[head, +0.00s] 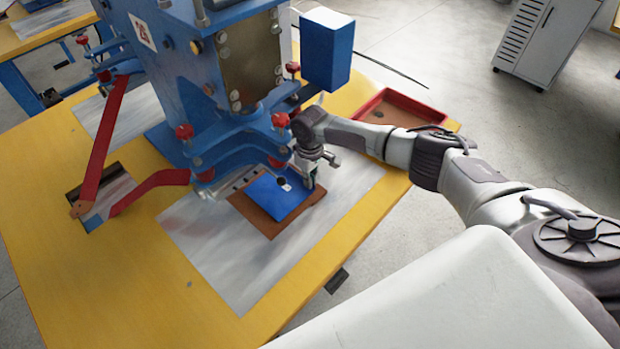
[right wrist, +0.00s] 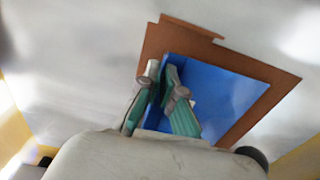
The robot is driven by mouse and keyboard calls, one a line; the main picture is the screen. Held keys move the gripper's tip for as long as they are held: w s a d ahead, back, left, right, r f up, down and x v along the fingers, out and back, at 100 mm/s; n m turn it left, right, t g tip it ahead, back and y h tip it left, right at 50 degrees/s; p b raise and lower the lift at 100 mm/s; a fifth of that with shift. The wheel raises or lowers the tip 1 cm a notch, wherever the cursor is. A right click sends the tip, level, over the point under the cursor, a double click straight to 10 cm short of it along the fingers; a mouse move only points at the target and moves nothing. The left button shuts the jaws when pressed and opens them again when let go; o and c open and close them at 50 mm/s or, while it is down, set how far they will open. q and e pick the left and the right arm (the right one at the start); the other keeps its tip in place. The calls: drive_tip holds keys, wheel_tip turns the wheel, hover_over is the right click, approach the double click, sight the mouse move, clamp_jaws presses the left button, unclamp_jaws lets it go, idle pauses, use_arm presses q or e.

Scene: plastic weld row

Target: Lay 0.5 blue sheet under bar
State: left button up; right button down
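The blue sheet (head: 272,197) lies over a brown mat (head: 271,229) at the front of the blue press, its far edge close to the press's lower bar (head: 233,150). A dark round spot and a pale patch show on it. My right gripper (head: 309,184) is at the sheet's right edge. In the right wrist view, the fingertips (right wrist: 163,74) are close together with a strip of blue between them, and the sheet (right wrist: 215,92) spreads to their right over the brown mat (right wrist: 277,82). The fingers hide part of the edge. My left gripper is not in view.
A red tray (head: 440,115) stands at the table's back right. A red lever (head: 104,135) and a dark inset panel (head: 116,190) are left of the press. A grey plate (head: 235,275) lies under the mat. The yellow table's front left (head: 90,290) is clear.

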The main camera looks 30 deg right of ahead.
drive_tip(key=shift+s+p, duration=0.1)
drive_tip(key=shift+p, duration=0.35)
idle(0.8)
drive_tip(key=shift+f, duration=0.1)
idle(0.6)
drive_tip(key=c, duration=1.2)
unclamp_jaws()
drive_tip(key=shift+c, duration=0.2)
